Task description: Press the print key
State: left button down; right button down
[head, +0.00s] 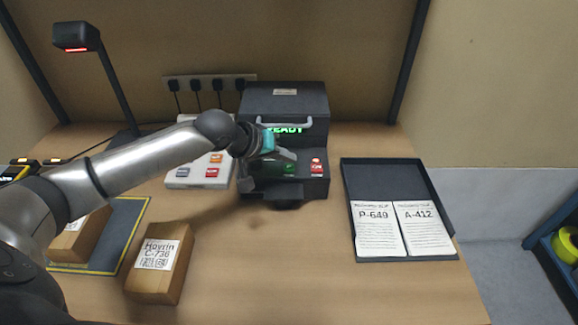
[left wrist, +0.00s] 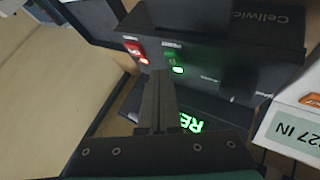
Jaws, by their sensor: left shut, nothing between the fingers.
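A dark label printer (head: 285,100) with a grey handle stands at the back of the table, its display glowing green with "READY". Its front ledge carries a green key (left wrist: 170,58) and a red key (left wrist: 135,50); the red key shows in the head view (head: 316,168) too. The small lettering at the green key is too blurred to read. My left gripper (left wrist: 160,74) is shut and empty. Its fingertips are close to the green key in the left wrist view; I cannot tell whether they touch. My right gripper is not in view.
A pale keypad (head: 183,176) with coloured keys is left of the printer. A boxed parcel (head: 155,285) and another (head: 82,236) on a dark mat (head: 124,226) lie front left. A dark tray (head: 380,172) with two slips is at right. The front middle is clear.

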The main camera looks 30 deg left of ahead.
pick_arm(q)
jog(key=shift+f, duration=0.1)
dwell(0.4)
jog(key=shift+f+p, duration=0.25)
jog(key=shift+p, duration=0.05)
jog(key=shift+f, duration=0.1)
jog(key=shift+f, duration=0.4)
dwell(0.7)
jog(key=shift+r+p, duration=0.8)
jog(key=shift+p, duration=0.55)
